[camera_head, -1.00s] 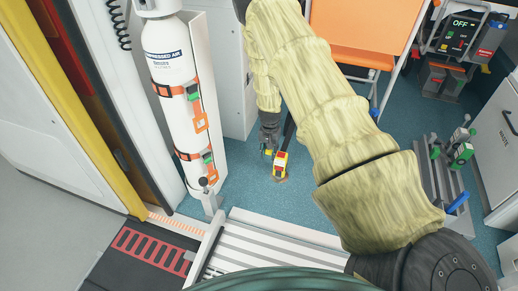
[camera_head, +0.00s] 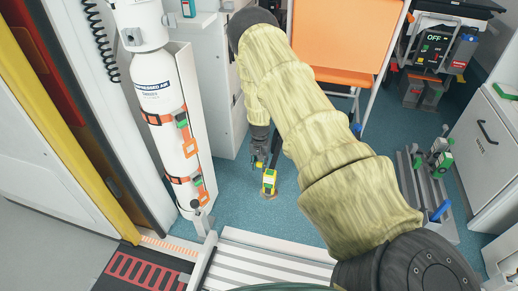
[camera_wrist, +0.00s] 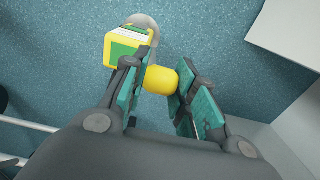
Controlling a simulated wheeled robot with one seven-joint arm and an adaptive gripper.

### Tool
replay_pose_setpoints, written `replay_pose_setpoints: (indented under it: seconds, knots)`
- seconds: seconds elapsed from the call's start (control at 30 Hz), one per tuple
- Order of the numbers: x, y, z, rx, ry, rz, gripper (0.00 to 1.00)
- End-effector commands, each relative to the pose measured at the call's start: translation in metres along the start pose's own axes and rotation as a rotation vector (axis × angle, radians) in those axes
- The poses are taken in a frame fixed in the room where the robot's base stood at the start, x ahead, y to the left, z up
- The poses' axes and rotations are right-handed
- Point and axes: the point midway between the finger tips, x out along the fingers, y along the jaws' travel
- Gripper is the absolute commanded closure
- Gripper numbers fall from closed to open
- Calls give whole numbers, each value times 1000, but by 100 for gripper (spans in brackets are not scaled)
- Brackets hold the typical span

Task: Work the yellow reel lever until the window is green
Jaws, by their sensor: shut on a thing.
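The reel (camera_head: 269,184) is a small yellow housing low over the blue floor, just right of my gripper (camera_head: 260,160) in the head view. Its window shows green, and in the wrist view the yellow reel housing (camera_wrist: 109,52) carries a green window (camera_wrist: 124,49) beside a white strip. My gripper (camera_wrist: 163,84) is shut on the rounded yellow end of the lever (camera_wrist: 161,79), which sits between the teal finger pads. The rest of the lever is hidden behind the fingers.
A compressed air cylinder (camera_head: 156,95) stands strapped at the left. An orange seat (camera_head: 345,40) stands behind my arm. A rail with green clamps (camera_head: 440,160) is at the right. A ribbed ramp (camera_head: 262,262) lies in front. Blue floor (camera_head: 235,190) is clear around the reel.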

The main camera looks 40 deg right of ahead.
Motion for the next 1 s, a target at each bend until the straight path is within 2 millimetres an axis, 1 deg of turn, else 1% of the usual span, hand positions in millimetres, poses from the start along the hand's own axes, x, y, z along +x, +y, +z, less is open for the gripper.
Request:
replay_pose_setpoints:
  seconds: [0.03,0.27,0.3,0.4,0.77,0.87,1.0]
  knots:
    - [0,1,-2,0,5,0,100]
    - [0,0,-2,0,5,1,100]
    - [0,0,-2,0,4,1,65]
    - [0,0,-1,-1,3,0,48]
    - [-2,-1,0,-1,1,0,48]
    - [-8,-1,0,-1,2,-1,48]
    - [-25,-1,-1,-2,3,-2,48]
